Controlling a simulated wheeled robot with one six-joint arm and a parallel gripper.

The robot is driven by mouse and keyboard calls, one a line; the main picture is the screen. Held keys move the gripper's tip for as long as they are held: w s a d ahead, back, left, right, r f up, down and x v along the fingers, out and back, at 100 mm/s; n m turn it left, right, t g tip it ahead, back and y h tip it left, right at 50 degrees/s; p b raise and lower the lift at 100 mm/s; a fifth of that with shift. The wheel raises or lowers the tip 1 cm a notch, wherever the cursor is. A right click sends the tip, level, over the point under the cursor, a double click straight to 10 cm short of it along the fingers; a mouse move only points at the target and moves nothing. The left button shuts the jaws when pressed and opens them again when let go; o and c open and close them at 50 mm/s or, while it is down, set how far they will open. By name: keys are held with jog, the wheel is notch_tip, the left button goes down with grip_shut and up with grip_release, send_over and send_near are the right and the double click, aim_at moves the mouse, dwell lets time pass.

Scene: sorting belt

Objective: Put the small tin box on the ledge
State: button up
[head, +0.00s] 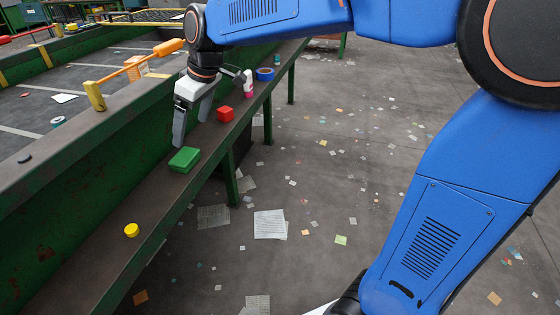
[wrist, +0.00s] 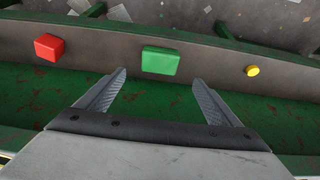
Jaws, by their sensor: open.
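A small green box (head: 184,160), which looks like the tin box, lies flat on the long grey ledge (head: 95,262) beside the belt's green side wall. My gripper (head: 191,132) is open and empty, pointing down, just behind the green box in the head view. In the wrist view the green box (wrist: 160,61) sits beyond and between the two open fingertips (wrist: 160,77), apart from them. Nothing is between the fingers.
On the same ledge are a red cube (head: 225,114), a yellow disc-like piece (head: 131,230), a pink-and-white bottle (head: 249,90) and a blue ring (head: 265,74). The green wall (head: 130,145) rises along the ledge. Papers litter the floor.

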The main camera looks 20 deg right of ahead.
jog(key=s+d+f+m+h, duration=0.1)
jog(key=s+d+f+m, duration=0.2)
jog(key=s+d, duration=0.5)
jog(key=s+d+f+m+t+h, duration=0.1)
jog(key=s+d+f+m, duration=0.2)
jog(key=s+d, duration=0.6)
jog(key=s+d+f+m+t+h, duration=0.1)
jog(key=s+d+f+m, duration=0.2)
jog(key=s+d, duration=0.6)
jog(key=shift+s+m, duration=0.7)
